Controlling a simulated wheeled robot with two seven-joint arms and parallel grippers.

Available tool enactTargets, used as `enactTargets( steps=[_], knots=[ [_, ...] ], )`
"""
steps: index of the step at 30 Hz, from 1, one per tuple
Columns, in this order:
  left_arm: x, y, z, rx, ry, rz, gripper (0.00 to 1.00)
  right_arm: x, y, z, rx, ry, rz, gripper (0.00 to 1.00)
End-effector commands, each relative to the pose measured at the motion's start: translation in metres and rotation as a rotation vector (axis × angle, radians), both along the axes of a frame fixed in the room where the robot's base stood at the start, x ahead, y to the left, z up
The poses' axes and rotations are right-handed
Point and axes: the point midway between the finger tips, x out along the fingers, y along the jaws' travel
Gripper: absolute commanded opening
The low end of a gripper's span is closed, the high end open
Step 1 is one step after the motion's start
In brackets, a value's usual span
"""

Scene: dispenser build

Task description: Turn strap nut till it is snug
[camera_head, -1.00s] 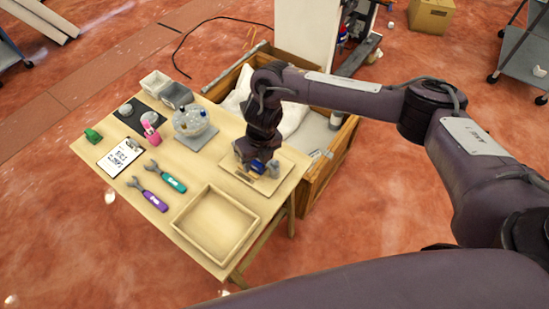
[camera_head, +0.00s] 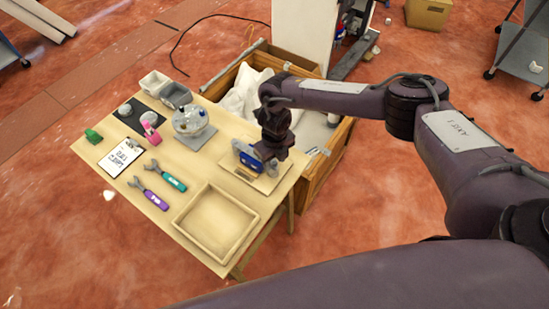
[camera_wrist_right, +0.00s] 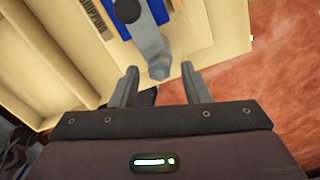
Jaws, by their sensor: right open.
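A blue part (camera_head: 248,158) stands on a pale board at the right of the workbench. In the right wrist view the blue part (camera_wrist_right: 118,18) shows at the top, with a dark round knob (camera_wrist_right: 126,10) on it and a grey strap-like piece (camera_wrist_right: 152,50) pointing toward my fingers. Which piece is the strap nut, I cannot tell for certain. My right gripper (camera_wrist_right: 159,80) is open, its fingers apart on either side of the strap-like piece's end, with nothing gripped. In the head view my right gripper (camera_head: 268,156) is beside the blue part. My left gripper is not in view.
The workbench holds an empty wooden tray (camera_head: 183,228), two wrenches (camera_head: 147,193), a clipboard (camera_head: 121,157), a clear dome (camera_head: 190,119), a pink item (camera_head: 150,122) and small bins (camera_head: 176,94). A wooden crate (camera_head: 318,182) stands close behind the bench on the right.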

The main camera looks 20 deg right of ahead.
Motion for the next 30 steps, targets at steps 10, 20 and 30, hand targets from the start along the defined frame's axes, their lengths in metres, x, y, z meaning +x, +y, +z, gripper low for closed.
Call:
enactTargets(
  steps=[10, 20, 30],
  knots=[
    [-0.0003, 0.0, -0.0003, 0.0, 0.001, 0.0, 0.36, -0.0001, 0.0002, 0.0001, 0.0, 0.0, 0.0, 0.16],
    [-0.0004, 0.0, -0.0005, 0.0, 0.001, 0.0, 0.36, 0.0, 0.0001, 0.0002, 0.0, 0.0, -0.01, 0.0],
    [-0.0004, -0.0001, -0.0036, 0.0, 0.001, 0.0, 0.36, -0.0001, 0.0011, -0.0003, 0.001, -0.001, -0.162, 0.0]
  ],
)
